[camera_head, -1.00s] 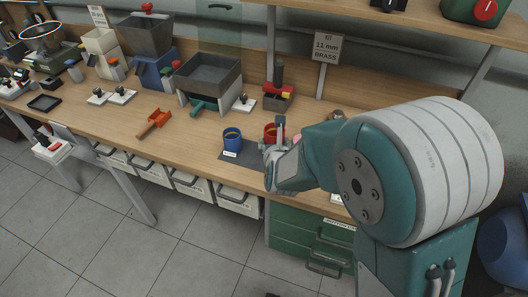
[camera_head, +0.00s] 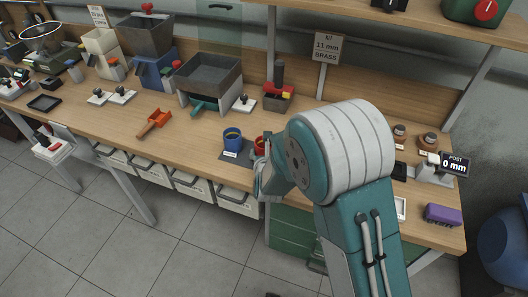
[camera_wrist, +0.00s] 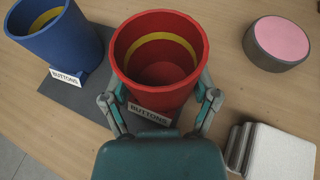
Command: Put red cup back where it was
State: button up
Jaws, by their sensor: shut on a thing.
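The red cup (camera_head: 259,144) is upright, just right of the blue cup (camera_head: 232,139) in the head view. In the wrist view, the red cup (camera_wrist: 160,62) has a yellow band inside and a "BUTTONS" label at its base. My gripper (camera_wrist: 161,98) is shut on the red cup, one finger on each side. In the head view, my gripper (camera_head: 263,160) is partly hidden by my arm. The blue cup (camera_wrist: 57,35) stands at the left on a dark mat (camera_wrist: 75,100). The red cup is over the mat; I cannot tell whether it touches it.
A post display (camera_head: 454,164) and a purple block (camera_head: 442,214) are at the right.

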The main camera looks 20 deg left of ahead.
jog(key=o, duration=1.1)
jog(key=shift+a, duration=0.1)
jog(key=shift+c, duration=0.2)
jog(key=shift+r, duration=0.1)
jog(key=shift+s+d+r, duration=0.1)
jog(key=shift+s+d, duration=0.1)
jog(key=shift+s, duration=0.05)
jog(key=v, duration=1.1)
jog(key=shift+s, duration=0.25)
jog(key=s+d+r+n+g+h, duration=0.15)
jog(key=d+r+n+g, duration=0.25)
jog(key=d+r+n, duration=1.1)
jog(key=s+d+r+n+g+h, duration=0.2)
jog(key=s+d+n+g+h, duration=0.1)
jog(key=s+d+n, duration=1)
jog(key=s+n, duration=0.2)
jog(key=n, duration=0.2)
jog(key=shift+s+d, duration=0.2)
jog(key=shift+s, duration=0.1)
